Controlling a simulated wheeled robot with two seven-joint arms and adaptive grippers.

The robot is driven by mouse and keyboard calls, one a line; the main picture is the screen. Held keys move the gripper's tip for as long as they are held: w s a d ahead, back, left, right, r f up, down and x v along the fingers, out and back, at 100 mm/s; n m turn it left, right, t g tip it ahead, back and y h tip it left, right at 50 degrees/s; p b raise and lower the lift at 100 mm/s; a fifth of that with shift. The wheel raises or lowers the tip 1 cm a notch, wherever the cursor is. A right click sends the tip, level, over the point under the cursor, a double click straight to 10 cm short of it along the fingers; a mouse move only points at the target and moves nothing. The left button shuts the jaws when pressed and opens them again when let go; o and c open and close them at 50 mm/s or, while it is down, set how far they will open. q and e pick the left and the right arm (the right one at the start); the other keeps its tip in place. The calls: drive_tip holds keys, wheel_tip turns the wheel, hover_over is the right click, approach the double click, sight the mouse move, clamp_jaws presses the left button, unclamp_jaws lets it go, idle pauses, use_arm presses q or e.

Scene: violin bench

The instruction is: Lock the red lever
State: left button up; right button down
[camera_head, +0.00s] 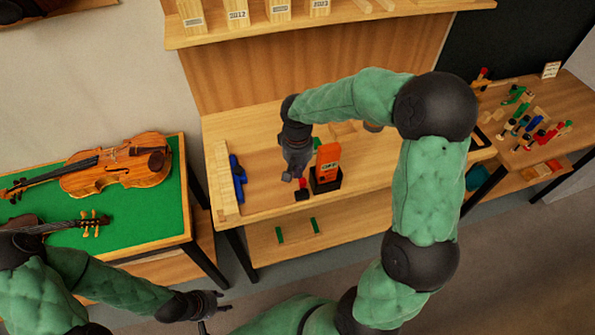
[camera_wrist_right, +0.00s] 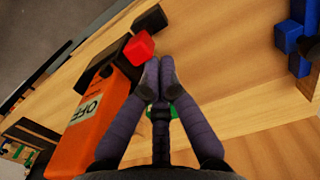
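An orange box (camera_head: 328,160) stands in a black base on the wooden bench. In the right wrist view, the orange box (camera_wrist_right: 92,122) has a label reading "OFF". A black lever with a red end (camera_head: 303,183) sticks out at its side; the red end also shows in the right wrist view (camera_wrist_right: 139,46). My right gripper (camera_head: 297,178) is beside the box at the red end. Its fingertips (camera_wrist_right: 159,76) are together beside the red end, with nothing visible between them; I cannot tell whether they touch it. My left gripper (camera_head: 224,301) is low and away from the bench, its fingers apart and empty.
Blue blocks (camera_head: 238,178) and a wooden strip (camera_head: 222,178) lie on the bench left of the box. A green-topped table (camera_head: 130,215) with violins stands at left. A side table (camera_head: 530,165) with coloured parts is at right. My right arm passes over the bench's right side.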

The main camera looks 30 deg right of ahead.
sight(301, 187)
drive_tip(key=s+t+b, duration=0.1)
drive_tip(key=b, duration=0.2)
drive_tip(key=s+t+b, duration=0.1)
drive_tip(key=t+b, duration=0.1)
drive_tip(key=b, duration=0.2)
drive_tip(key=s+a+t+h+b, duration=0.1)
drive_tip(key=s+t+b, duration=0.1)
drive_tip(key=b, duration=0.1)
drive_tip(key=shift+f, duration=0.3)
drive_tip(key=shift+s+a+b, duration=0.1)
drive_tip(key=shift+s+b, duration=0.3)
drive_tip(key=shift+b, duration=0.5)
drive_tip(key=shift+s+a+b, duration=0.1)
drive_tip(key=shift+s+b, duration=0.25)
drive_tip(key=shift+s, duration=0.05)
drive_tip(key=shift+w+f, duration=0.1)
drive_tip(key=shift+w+f+b, duration=0.3)
drive_tip(key=shift+w+b, duration=0.15)
drive_tip(key=shift+w, duration=0.1)
drive_tip(key=shift+d, duration=0.2)
drive_tip(key=shift+r, duration=0.1)
